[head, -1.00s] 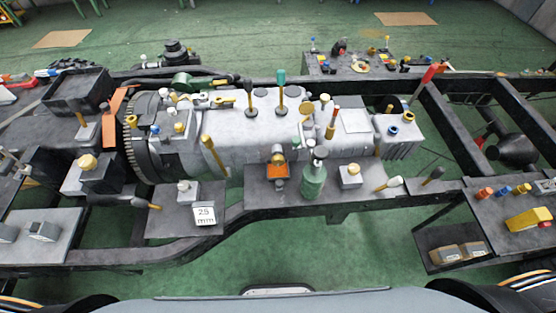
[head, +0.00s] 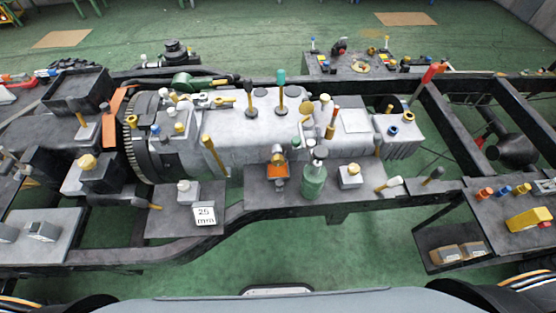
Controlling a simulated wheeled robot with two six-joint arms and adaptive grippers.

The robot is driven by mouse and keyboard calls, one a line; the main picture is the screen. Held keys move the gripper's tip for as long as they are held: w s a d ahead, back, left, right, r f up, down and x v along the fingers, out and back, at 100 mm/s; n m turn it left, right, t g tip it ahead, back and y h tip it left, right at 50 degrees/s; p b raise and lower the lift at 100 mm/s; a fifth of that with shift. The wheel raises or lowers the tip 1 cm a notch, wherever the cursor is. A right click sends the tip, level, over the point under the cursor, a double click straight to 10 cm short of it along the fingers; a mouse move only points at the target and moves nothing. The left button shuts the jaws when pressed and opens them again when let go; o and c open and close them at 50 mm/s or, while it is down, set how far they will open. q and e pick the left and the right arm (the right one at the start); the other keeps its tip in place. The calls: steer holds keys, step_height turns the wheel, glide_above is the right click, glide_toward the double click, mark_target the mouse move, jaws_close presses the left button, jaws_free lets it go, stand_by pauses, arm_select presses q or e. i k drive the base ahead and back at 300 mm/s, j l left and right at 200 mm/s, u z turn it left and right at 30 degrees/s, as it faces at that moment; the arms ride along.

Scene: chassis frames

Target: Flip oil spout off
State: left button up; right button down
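Neither of my grippers is in view.
An orange fitting (head: 277,172) stands just left of the bottle and a grey block with a yellow knob (head: 351,175) just right. The grey gearbox (head: 260,130) with upright levers lies behind. A "25 mm" card (head: 205,215) is at the front left.

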mark_target(298, 144)
steer(key=k+j, duration=0.1)
steer(key=j, duration=0.8)
steer(key=k+j, duration=0.15)
steer(key=j, duration=0.3)
steer(key=j+z, duration=0.1)
steer(key=j, duration=0.35)
steer(key=k+j, duration=0.15)
steer(key=j, duration=0.3)
steer(key=k+j, duration=0.1)
steer(key=j, duration=0.35)
steer(key=k+j, duration=0.1)
steer(key=j, duration=0.35)
